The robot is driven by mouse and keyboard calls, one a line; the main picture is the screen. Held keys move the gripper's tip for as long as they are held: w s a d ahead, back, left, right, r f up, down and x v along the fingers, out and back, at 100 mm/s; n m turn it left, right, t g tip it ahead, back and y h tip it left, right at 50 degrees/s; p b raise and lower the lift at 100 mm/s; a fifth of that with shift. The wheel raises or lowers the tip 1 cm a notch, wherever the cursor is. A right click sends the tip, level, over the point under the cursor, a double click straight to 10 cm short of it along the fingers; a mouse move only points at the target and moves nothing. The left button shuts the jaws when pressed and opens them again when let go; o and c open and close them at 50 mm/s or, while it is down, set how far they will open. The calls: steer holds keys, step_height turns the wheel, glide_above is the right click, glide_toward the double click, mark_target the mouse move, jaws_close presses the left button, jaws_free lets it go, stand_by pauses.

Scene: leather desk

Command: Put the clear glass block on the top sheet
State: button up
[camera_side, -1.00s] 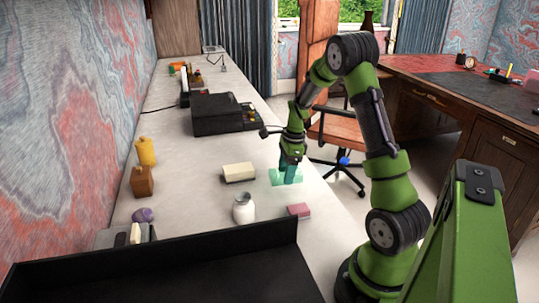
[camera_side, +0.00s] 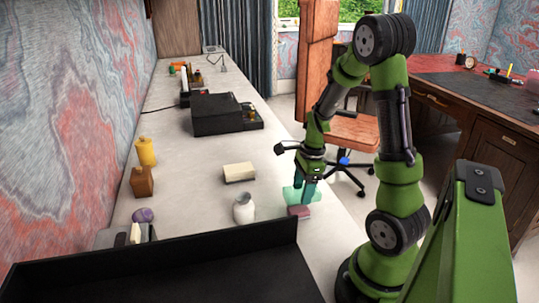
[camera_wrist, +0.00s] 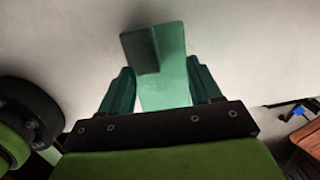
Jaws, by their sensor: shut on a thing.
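The clear glass block (camera_side: 291,194) is a see-through, green-tinted slab. My gripper (camera_side: 308,190) is shut on it and points down over the near right part of the pale desk. In the wrist view the block (camera_wrist: 165,85) sits between my two teal fingers and sticks out beyond their tips. In the side view it appears just behind a small pink block (camera_side: 299,211), partly overlapping it. I cannot tell the height gap between them. I cannot make out a sheet for certain.
A cream block (camera_side: 239,173) and a white jar (camera_side: 243,209) stand left of my gripper. A black machine (camera_side: 222,115) is farther back. A black tray (camera_side: 150,262) fills the near edge. The desk between the cream block and the wooden block (camera_side: 142,182) is clear.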

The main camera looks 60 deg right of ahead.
steer(key=shift+n, duration=0.3)
steer(key=w+d, duration=0.1)
steer(key=w, duration=0.2)
steer(key=w+d+r, duration=0.1)
steer(key=w+d, duration=0.1)
steer(key=w, duration=0.1)
steer(key=w+d, duration=0.1)
steer(key=w, duration=0.1)
steer(key=shift+w+d+r, duration=0.15)
steer(key=shift+w+r, duration=0.05)
steer(key=shift+w, duration=0.2)
steer(key=w+d+r, duration=0.2)
steer(key=w, duration=0.6)
step_height(320, 180, up, 6)
glide_above(237, 168)
steer(key=f, duration=0.9)
steer(key=shift+s+d+f, duration=0.1)
steer(key=shift+s+d, duration=0.1)
steer(key=shift+s, duration=0.05)
steer(key=shift+f, duration=0.15)
steer(key=o, duration=1.4)
steer(key=shift+o, duration=0.2)
